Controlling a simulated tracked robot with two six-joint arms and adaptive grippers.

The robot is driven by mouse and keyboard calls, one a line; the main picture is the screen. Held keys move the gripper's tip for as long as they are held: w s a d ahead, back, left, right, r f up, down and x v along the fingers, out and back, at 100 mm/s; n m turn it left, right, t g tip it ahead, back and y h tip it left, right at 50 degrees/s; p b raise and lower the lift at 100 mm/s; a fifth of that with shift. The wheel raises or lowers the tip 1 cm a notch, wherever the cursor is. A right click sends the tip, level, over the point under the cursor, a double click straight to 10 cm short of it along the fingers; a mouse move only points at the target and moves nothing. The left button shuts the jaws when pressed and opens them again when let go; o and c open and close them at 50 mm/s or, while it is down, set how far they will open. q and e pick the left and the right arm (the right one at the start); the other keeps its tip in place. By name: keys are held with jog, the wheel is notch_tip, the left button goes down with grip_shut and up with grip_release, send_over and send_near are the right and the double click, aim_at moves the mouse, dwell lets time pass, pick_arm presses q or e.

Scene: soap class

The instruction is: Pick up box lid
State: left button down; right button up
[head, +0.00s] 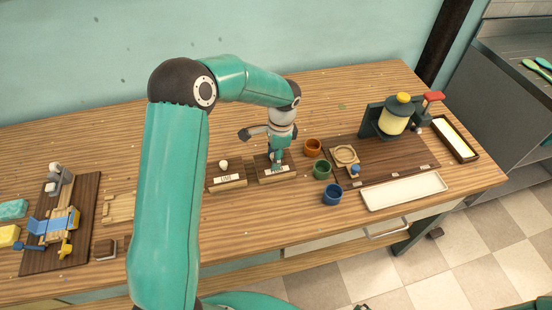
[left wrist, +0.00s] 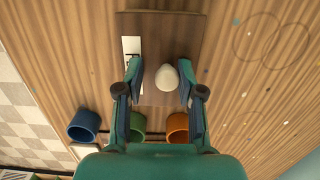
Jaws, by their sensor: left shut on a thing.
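The left box (head: 227,183) has a round white knob on top. The right box (head: 262,172) is under my left gripper (head: 277,160), which points straight down and partly hides its top and label. In the left wrist view the box lid (left wrist: 155,95) and its white knob (left wrist: 167,79) lie between the two fingers of my left gripper (left wrist: 160,85). The gripper is shut on the lid, one finger beside the label. Whether the lid is raised is unclear. My right gripper is not in view.
Orange (head: 312,147), green (head: 322,169) and blue (head: 333,194) cups stand just right of the boxes. A dark board (head: 400,160) with a lantern-like device (head: 394,116) and a white tray (head: 404,191) lie further right. A blue and yellow device (head: 54,228) stands far left.

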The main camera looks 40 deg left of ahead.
pick_arm(q)
notch_tip(320, 180, up, 18)
jog(key=b, duration=0.1)
jog(key=f, duration=0.5)
jog(key=f+b, duration=0.1)
jog(key=f, duration=0.4)
jog(key=shift+s+d+f+b, duration=0.15)
jog(key=shift+s+f+b, duration=0.05)
jog(key=shift+f+b, duration=0.1)
jog(key=shift+f, duration=0.4)
notch_tip(320, 180, down, 4)
jog(key=b, duration=0.4)
jog(key=shift+f, duration=0.1)
jog(key=shift+f+b, duration=0.4)
jog(key=shift+f, duration=0.25)
jog(key=shift+r, duration=0.1)
jog(key=shift+f, duration=0.65)
dwell(1.4)
jog(key=shift+c, duration=2.3)
grip_release()
